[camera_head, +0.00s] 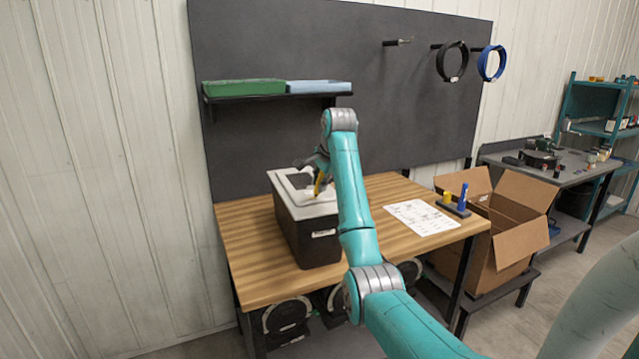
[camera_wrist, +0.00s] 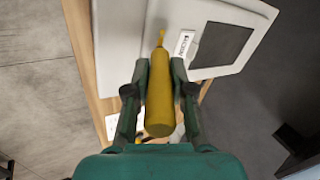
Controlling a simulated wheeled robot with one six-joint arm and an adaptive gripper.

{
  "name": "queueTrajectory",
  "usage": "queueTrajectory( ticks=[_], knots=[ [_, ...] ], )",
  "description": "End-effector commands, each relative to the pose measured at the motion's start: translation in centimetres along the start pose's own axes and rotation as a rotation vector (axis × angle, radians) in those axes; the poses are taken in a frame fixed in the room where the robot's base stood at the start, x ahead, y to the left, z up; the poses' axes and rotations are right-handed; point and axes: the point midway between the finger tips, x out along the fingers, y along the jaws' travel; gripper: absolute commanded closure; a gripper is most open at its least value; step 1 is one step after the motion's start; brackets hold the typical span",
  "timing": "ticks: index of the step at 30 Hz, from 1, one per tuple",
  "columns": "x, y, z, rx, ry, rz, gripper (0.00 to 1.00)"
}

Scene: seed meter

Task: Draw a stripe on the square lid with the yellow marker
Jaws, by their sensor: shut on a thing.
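The yellow marker (camera_wrist: 159,95) is held between the fingers of my gripper (camera_wrist: 160,85) in the wrist view, its narrow tip pointing away from the palm. In the head view the marker (camera_head: 319,184) shows small, tilted over the light lid. The square lid (camera_head: 322,209) is pale grey with a dark square window and sits on top of a dark box. The lid also fills the top of the wrist view (camera_wrist: 120,40), with a small label beside the window. The marker's tip is over the lid; I cannot tell whether it touches. No yellow stripe is clearly visible.
The dark box (camera_head: 312,244) stands on a wooden table (camera_head: 380,187). A printed sheet (camera_head: 422,217) lies to its right, by a small holder with a blue marker (camera_head: 463,196). An open cardboard box (camera_head: 507,230) stands beyond the table's right edge. A shelf (camera_head: 275,97) hangs behind.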

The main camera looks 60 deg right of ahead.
Motion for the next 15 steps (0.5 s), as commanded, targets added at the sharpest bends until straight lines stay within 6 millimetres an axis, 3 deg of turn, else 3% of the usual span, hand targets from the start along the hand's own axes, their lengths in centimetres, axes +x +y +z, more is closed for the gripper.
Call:
queueTrajectory(
  ticks=[15],
  knots=[
    [0.05, 0.18, -0.52, 0.0, 0.0, 0.0, 1.0]
  ],
)
